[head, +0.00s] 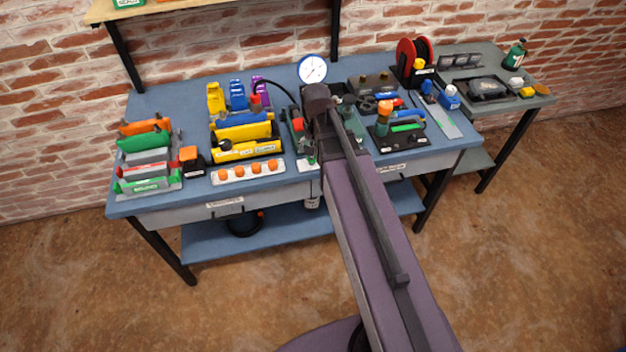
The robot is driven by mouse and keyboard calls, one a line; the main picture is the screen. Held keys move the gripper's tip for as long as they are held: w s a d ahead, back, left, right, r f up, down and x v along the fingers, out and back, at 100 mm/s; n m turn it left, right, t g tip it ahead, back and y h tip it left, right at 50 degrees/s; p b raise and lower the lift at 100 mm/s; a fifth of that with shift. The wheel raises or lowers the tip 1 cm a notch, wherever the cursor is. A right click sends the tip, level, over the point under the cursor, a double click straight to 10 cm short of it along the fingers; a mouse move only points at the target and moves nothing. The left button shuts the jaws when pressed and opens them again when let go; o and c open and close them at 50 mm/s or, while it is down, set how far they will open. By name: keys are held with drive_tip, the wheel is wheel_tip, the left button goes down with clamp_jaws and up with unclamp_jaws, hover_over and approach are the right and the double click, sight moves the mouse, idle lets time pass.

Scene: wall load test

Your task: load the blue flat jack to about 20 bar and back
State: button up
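I cannot tell for sure which blue item is the flat jack. A flat blue piece (239,119) lies in a yellow holder (246,149) left of the bench's middle. Another upright blue piece (237,95) stands behind it, between a yellow and a purple one. A round white dial gauge (312,69) stands at the back; its reading is too small to make out. A black hose (275,85) curves from near a red-topped item toward the middle. My arm reaches over the bench's middle, and its end hides my gripper and what lies under it.
Coloured holders (146,157) fill the bench's left end. A white strip with orange knobs (248,171) lies at the front edge. Tools and a red cable reel (413,60) crowd the right. A grey side table (525,92) adjoins. A wooden shelf (160,8) hangs above.

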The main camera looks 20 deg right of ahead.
drive_tip(key=s+a+f+n+b, duration=0.2)
drive_tip(key=s+a+n, duration=0.1)
drive_tip(key=s, duration=0.5)
drive_tip(key=shift+f+n, duration=0.25)
drive_tip(key=shift+n, duration=0.55)
